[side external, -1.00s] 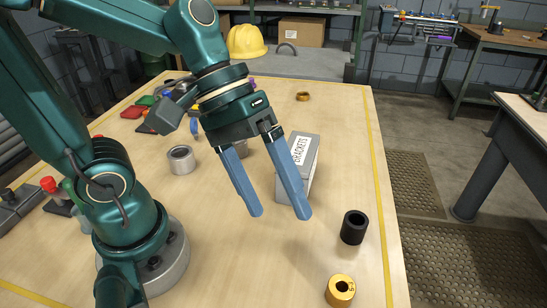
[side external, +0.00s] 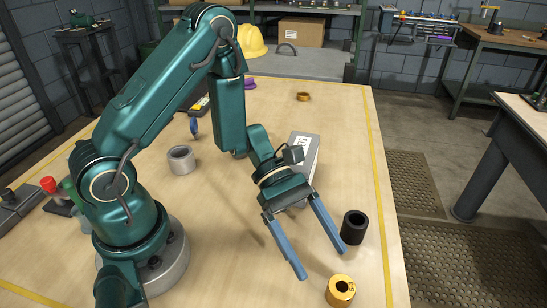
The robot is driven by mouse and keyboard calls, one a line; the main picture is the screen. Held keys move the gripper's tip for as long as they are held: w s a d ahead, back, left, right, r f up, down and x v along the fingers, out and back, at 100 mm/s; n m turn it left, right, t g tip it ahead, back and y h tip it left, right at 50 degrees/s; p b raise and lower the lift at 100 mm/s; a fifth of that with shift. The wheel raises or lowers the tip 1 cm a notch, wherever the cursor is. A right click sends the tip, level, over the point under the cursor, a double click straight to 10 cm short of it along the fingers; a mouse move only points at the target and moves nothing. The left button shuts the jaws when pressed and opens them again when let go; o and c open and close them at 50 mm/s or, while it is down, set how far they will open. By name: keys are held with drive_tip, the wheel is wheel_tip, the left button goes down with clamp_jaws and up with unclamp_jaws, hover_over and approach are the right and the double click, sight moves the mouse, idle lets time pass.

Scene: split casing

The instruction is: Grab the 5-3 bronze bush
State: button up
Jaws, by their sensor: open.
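The bronze bush (side external: 340,291) is a short gold ring with a dark bore, standing on the bench at the front right; dark marking shows on its top face, partly legible as a 5. My gripper (side external: 324,264) is open with two long blue fingers, empty, just behind and left of the bush. The left fingertip is near the bush and the right fingertip is beside the black bush; I cannot tell whether either touches.
A black bush (side external: 354,227) stands close behind the bronze one. A grey box (side external: 305,150) is behind my gripper. A grey ring (side external: 181,160) and a smaller bronze ring (side external: 303,96) stand farther back. The bench's front middle is clear.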

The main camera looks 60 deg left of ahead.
sight(332, 278)
drive_tip(key=shift+x, duration=2.5)
clamp_jaws()
